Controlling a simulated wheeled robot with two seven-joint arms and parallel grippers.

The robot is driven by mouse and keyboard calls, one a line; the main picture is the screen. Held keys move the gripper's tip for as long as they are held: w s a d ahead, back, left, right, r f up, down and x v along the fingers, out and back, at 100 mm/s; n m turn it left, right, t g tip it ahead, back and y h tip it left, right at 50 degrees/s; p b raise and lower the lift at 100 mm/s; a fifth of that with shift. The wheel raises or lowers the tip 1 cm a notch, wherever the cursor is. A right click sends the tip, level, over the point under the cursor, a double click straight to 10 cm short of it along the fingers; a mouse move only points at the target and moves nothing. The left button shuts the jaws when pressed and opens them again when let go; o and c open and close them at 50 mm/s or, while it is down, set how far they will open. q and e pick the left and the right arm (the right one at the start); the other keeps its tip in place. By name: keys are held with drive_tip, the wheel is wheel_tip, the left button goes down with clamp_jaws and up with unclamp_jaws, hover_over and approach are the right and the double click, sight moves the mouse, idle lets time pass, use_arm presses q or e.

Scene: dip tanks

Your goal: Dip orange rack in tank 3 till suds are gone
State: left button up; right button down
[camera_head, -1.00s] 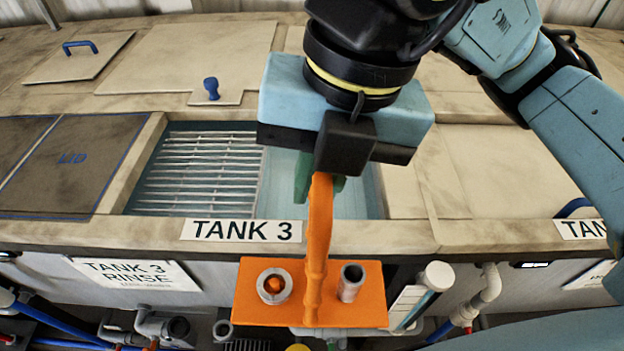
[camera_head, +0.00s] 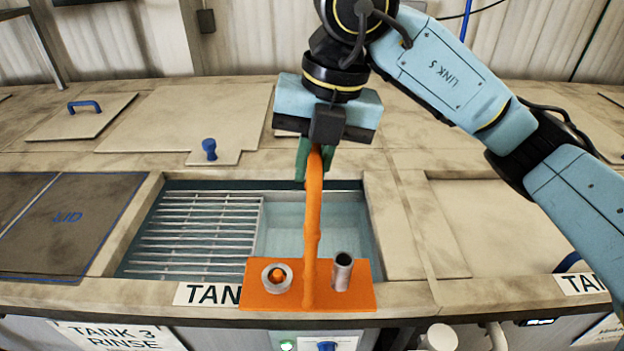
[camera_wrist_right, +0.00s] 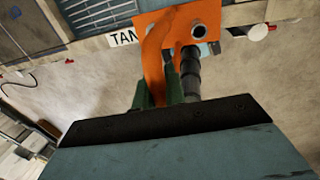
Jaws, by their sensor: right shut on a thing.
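My right gripper (camera_head: 316,160) is shut on the upright handle of the orange rack (camera_head: 310,292). The rack hangs level, its plate overlapping the front rim of tank 3 in the head view. The plate carries a grey ring on an orange peg (camera_head: 277,277) and a grey tube (camera_head: 343,271). No suds show on them. Tank 3 (camera_head: 372,225) is open, with a slatted grate on its left and clear pale water on its right. The right wrist view also shows the rack (camera_wrist_right: 160,45) between green fingers. My left gripper is not in view.
A dark lid marked in blue (camera_head: 70,225) lies left of the opening. Beige covers with blue handles (camera_head: 85,105) lie behind. The tank 3 label (camera_head: 207,294) is partly hidden by the rack. Pipes and a control box (camera_head: 325,342) sit below the front edge.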

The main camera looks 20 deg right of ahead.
drive_tip(key=w+d+p, duration=0.3)
drive_tip(key=w+d, duration=0.1)
drive_tip(key=w, duration=0.9)
wheel_tip(320, 180, down, 24)
drive_tip(key=b, duration=1.5)
drive_tip(key=shift+w+r+b, duration=0.15)
drive_tip(key=shift+w+b, duration=0.05)
drive_tip(key=shift+b, duration=0.1)
drive_tip(key=shift+a, duration=0.15)
idle(1.4)
